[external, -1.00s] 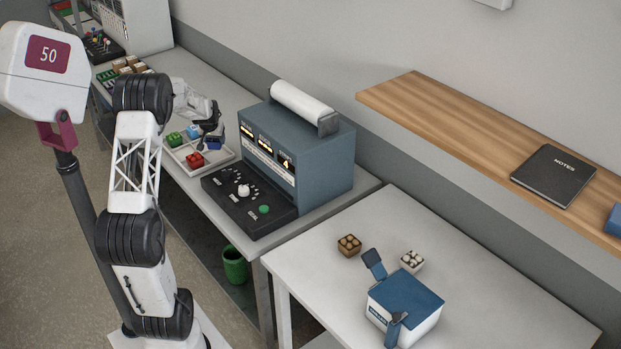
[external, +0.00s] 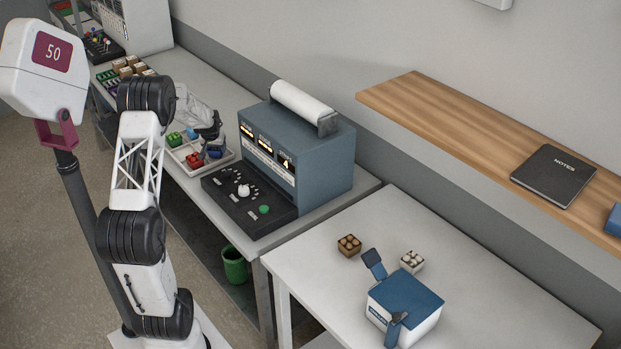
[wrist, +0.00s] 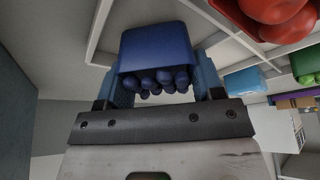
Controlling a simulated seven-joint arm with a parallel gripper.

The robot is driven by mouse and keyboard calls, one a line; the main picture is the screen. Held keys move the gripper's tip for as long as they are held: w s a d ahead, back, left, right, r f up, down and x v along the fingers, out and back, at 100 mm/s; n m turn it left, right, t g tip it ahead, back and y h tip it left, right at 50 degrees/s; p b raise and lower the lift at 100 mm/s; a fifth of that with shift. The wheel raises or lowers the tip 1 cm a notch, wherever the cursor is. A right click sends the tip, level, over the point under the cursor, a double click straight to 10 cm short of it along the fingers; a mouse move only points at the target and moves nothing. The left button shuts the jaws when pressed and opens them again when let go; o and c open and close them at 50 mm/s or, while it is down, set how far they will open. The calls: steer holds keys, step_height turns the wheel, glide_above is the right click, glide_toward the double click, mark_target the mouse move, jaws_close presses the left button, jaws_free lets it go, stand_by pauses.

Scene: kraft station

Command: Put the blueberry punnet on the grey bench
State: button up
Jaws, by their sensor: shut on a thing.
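The blueberry punnet (wrist: 155,48) is a small dark-blue box with round dark berries, and it sits between my two blue fingers in the wrist view. My gripper (wrist: 160,76) is shut on it. In the external view the gripper (external: 212,140) is low over the right part of the white divided tray (external: 178,150), and the punnet (external: 215,153) is partly hidden by it. I cannot tell whether the punnet is clear of the tray floor. A pale grey bench (external: 320,285) stands at front right; the tray is on a longer grey worktop (external: 235,90).
Red (external: 194,160) and green (external: 174,139) punnets share the tray. A blue-grey machine (external: 325,165) with a black control panel stands close right. The front bench holds a brown punnet (external: 349,246), a pale one (external: 411,262) and a blue-lidded box (external: 405,300). Its left front is clear.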

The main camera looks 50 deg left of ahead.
steer(key=shift+f, duration=0.3)
stand_by(0.4)
steer(key=o, duration=1.1)
steer(key=shift+r, duration=0.15)
steer(key=v, duration=0.7)
steer(key=shift+r, duration=0.25)
steer(key=shift+s+d, duration=0.1)
